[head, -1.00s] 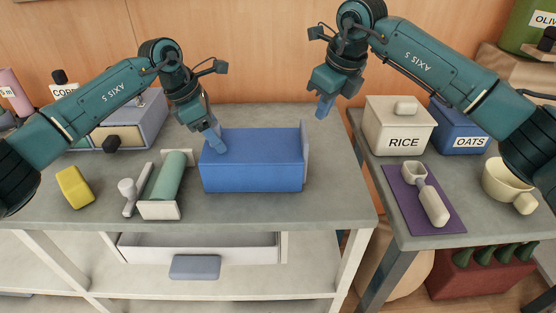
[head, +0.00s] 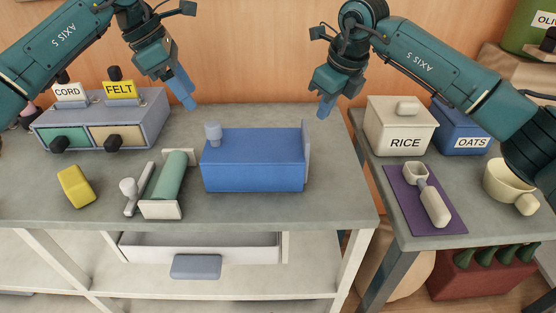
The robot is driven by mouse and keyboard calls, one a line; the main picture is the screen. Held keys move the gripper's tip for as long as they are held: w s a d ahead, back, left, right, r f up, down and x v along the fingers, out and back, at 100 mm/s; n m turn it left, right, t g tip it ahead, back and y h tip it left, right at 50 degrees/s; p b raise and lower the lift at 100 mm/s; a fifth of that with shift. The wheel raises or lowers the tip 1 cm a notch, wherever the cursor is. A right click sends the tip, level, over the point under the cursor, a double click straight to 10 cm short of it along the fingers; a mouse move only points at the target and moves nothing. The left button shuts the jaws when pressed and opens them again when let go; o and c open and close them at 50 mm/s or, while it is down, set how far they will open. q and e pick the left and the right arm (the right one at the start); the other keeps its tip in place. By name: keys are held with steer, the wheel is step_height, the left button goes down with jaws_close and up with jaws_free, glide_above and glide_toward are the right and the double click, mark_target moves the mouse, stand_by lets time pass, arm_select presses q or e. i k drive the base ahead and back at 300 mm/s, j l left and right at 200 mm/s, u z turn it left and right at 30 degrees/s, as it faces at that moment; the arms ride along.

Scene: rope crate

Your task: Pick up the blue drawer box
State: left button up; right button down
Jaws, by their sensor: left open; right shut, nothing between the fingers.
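The blue drawer box (head: 253,165) lies on the grey table, right of the green roller. A small blue-grey knob (head: 213,134) stands up at its left end, and a thin grey-blue panel edge (head: 306,152) shows at its right end. My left gripper (head: 188,103) is open and empty, above and behind the box's left end, apart from it. My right gripper (head: 325,107) is shut and empty, in the air behind and right of the box, not touching it.
A green roller in a white stand (head: 170,182) and a yellow block (head: 75,187) lie to the left. A two-drawer cabinet (head: 157,112) labelled CORD and FELT stands at the back left. A second table holds the RICE box (head: 398,126). An open white drawer (head: 215,247) is below.

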mark_target(233, 159)
steer(key=k, duration=1)
